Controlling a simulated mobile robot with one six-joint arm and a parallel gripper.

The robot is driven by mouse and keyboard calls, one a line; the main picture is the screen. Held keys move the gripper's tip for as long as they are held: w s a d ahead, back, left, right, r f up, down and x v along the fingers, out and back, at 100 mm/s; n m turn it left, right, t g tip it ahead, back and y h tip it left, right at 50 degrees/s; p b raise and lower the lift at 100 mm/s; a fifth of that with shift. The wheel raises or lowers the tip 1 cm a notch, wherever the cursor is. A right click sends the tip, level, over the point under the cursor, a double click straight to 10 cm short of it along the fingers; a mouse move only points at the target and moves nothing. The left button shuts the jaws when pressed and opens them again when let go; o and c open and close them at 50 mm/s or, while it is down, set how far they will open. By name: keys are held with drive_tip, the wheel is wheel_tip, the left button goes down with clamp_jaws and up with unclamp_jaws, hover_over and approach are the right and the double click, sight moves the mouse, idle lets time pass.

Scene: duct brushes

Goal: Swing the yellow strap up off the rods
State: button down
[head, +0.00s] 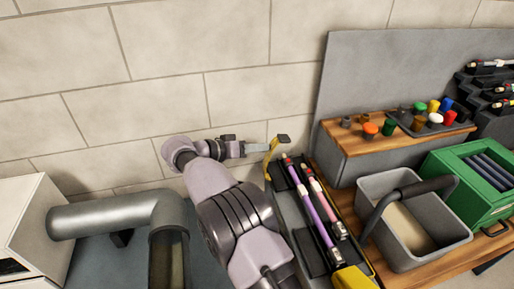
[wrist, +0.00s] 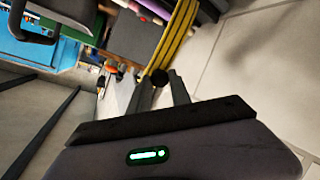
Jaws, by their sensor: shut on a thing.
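The yellow strap (head: 269,160) stands raised at the far left end of the rod tray (head: 290,212), with a dark piece at its top. In the wrist view the strap (wrist: 178,38) curves down to a dark round knob between my fingers. My gripper (head: 257,148) is shut on the strap at that end; the exact contact is small and partly hidden. The rods (head: 318,208), purple and pink-red with pale ends, lie side by side in the dark tray. The strap does not lie across their visible lengths.
A grey bucket (head: 372,187) with a dark handle stands right of the tray. A green crate (head: 438,168) and a wooden-topped block (head: 345,138) with coloured caps stand beyond. A grey pipe (head: 100,218) is at left. A tiled wall (head: 160,95) is close behind my gripper.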

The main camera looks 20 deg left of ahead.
drive_tip(key=shift+s+d+f, duration=0.15)
drive_tip(key=shift+d+f, duration=0.05)
drive_tip(key=shift+f, duration=0.4)
drive_tip(key=c, duration=1.3)
unclamp_jaws()
drive_tip(key=shift+f, duration=0.1)
drive_tip(key=shift+o, duration=0.6)
drive_tip(key=shift+w, duration=0.35)
drive_tip(key=p+v, duration=0.5)
drive_tip(key=v, duration=1.3)
drive_tip(key=shift+p, duration=0.35)
drive_tip(key=shift+w+d, duration=0.1)
